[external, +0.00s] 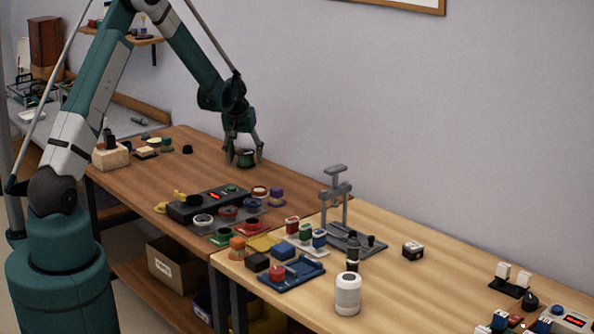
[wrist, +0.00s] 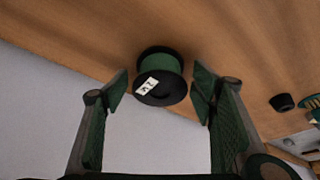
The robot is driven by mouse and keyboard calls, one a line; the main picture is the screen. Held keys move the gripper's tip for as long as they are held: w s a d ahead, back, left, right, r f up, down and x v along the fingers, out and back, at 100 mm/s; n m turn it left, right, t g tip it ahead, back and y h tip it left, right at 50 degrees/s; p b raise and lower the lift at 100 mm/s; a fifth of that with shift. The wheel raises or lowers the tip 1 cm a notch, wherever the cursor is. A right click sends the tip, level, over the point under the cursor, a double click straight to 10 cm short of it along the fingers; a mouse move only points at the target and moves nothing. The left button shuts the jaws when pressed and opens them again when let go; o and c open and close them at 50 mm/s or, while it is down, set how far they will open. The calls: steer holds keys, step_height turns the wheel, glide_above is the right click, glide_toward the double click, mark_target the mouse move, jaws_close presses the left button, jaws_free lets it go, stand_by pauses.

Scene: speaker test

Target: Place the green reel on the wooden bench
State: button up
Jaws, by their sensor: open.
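The green reel (external: 246,161) is at the back of the darker brown wooden bench (external: 165,166), near the wall. In the wrist view the reel (wrist: 160,62) shows a green winding, black flanges and a small white label. My gripper (external: 244,155) is over the reel, pointing down. In the wrist view my open gripper (wrist: 160,95) has one finger on each side of the reel, with gaps visible on both sides. A lighter wooden bench (external: 420,300) stands to the right of the darker one.
A black control box (external: 200,204) and several small parts lie toward the darker bench's right end. A grey press stand (external: 337,215), a blue tray (external: 292,275) and a white canister (external: 348,293) stand on the lighter bench. Bare wood surrounds the reel's front side.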

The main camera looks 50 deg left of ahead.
steer(key=shift+r, duration=0.1)
steer(key=p+v, duration=0.2)
steer(key=v, duration=1)
stand_by(0.7)
steer(key=shift+d+r, duration=0.1)
